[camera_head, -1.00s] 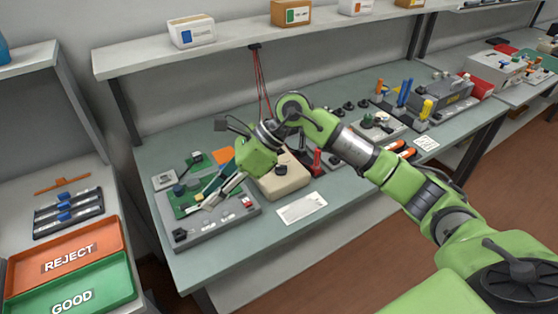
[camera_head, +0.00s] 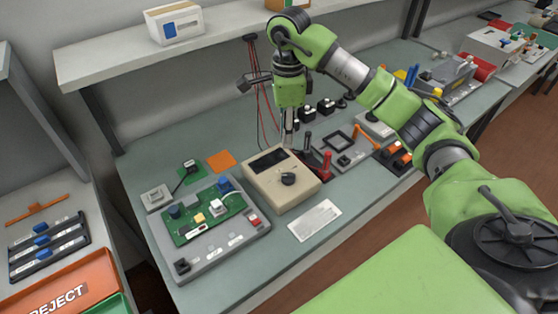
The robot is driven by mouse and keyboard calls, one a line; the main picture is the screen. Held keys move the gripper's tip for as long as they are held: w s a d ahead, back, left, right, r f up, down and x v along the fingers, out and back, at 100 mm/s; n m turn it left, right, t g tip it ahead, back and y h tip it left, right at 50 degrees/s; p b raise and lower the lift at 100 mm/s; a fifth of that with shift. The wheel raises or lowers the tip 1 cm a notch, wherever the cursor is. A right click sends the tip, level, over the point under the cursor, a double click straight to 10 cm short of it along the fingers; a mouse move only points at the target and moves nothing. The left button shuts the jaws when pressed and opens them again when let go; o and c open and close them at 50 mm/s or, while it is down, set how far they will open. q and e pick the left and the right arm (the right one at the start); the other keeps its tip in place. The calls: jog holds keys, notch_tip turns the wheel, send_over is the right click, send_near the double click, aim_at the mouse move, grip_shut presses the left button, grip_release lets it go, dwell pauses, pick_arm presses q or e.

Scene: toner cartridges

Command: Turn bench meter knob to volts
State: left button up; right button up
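The bench meter (camera_head: 279,183) is a beige box on the green-grey bench, with a dark display on its sloped top. Its dark round knob (camera_head: 288,179) sits below the display; the knob's markings are too small to read. My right gripper (camera_head: 288,143) points down just above and behind the meter's back right edge, apart from the knob. Its fingers look close together and nothing shows between them, but whether they are fully shut is unclear. My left gripper is not in view.
A grey fixture with a green circuit board (camera_head: 207,215) stands left of the meter. Black and red probes (camera_head: 325,165) stand close on its right. A white card (camera_head: 315,220) lies in front. Red cables hang behind, under a shelf (camera_head: 110,65).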

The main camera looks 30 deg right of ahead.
jog(key=p, duration=0.2)
send_near(287, 175)
jog(key=shift+s+f, duration=0.1)
jog(key=shift+s, duration=0.1)
jog(key=f, duration=0.3)
jog(key=shift+w+f+p, duration=0.2)
jog(key=shift+f+p, duration=0.2)
notch_tip(287, 175, down, 3)
jog(key=shift+f+p, duration=0.1)
jog(key=shift+p, duration=0.3)
jog(key=shift+f, duration=0.4)
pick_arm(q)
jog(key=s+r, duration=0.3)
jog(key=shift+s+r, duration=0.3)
pick_arm(e)
grip_shut()
